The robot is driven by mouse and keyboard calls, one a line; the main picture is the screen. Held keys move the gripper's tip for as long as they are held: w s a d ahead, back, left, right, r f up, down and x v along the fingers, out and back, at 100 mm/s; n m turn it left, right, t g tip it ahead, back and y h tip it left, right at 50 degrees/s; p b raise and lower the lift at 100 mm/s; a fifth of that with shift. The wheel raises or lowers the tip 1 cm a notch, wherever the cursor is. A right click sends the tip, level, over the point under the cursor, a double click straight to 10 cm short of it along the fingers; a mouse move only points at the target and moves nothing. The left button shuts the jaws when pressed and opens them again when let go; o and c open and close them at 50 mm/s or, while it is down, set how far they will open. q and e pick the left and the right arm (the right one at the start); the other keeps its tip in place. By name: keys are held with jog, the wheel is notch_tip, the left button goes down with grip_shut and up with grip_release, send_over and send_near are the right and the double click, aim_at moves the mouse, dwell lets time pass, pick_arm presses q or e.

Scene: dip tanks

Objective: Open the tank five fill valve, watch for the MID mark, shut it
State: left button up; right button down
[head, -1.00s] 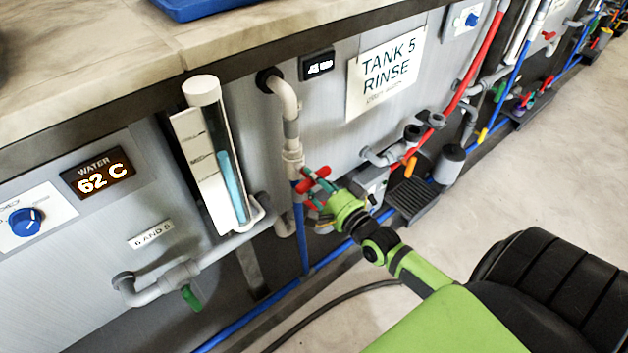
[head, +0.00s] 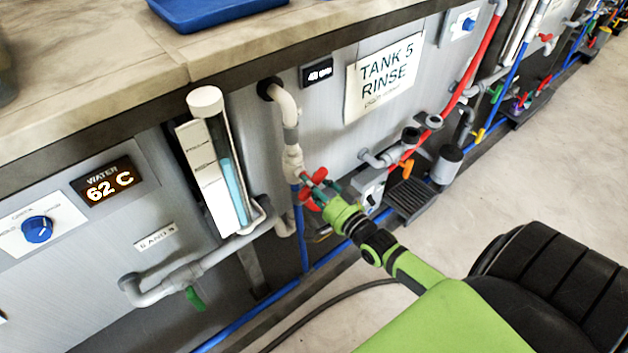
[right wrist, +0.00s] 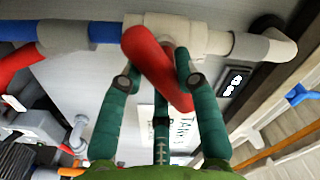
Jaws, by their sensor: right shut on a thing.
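My right gripper (head: 322,189) is shut on the red valve handle (head: 306,178) on the pale pipe below and left of the TANK 5 RINSE sign (head: 384,76). In the right wrist view, the gripper's green fingers (right wrist: 157,78) close on both sides of the red handle (right wrist: 148,58), which lies slantwise across the white valve body (right wrist: 205,36). The sight tube (head: 220,130) stands left of the valve, with a blue column (head: 234,190) reaching about its middle. The marks on the white scale (head: 203,170) are too small to read. My left gripper is out of view.
A green-handled valve (head: 195,298) sits lower left, below the 62 C display (head: 108,184). An orange handle (head: 407,168) and red hose (head: 470,70) are right of the held valve. A blue tray (head: 205,10) lies on the counter.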

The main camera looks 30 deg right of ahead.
jog(key=shift+r+n+p, duration=0.2)
jog(key=shift+n+p, duration=0.2)
jog(key=shift+n, duration=0.5)
jog(key=n+p, duration=0.1)
jog(key=n, duration=0.1)
jog(key=shift+d+n, duration=0.1)
jog(key=shift+n, duration=0.8)
jog(key=shift+r+n+p, duration=0.1)
jog(key=shift+n+p, duration=0.4)
jog(key=shift+n, duration=0.3)
jog(key=shift+n+p, duration=0.3)
jog(key=shift+n, duration=0.6)
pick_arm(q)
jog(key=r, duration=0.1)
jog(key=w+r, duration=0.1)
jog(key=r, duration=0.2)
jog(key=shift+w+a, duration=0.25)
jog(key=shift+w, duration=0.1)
pick_arm(e)
jog(key=shift+n, duration=0.6)
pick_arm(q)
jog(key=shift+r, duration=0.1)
pick_arm(e)
jog(key=c, duration=0.9)
grip_release()
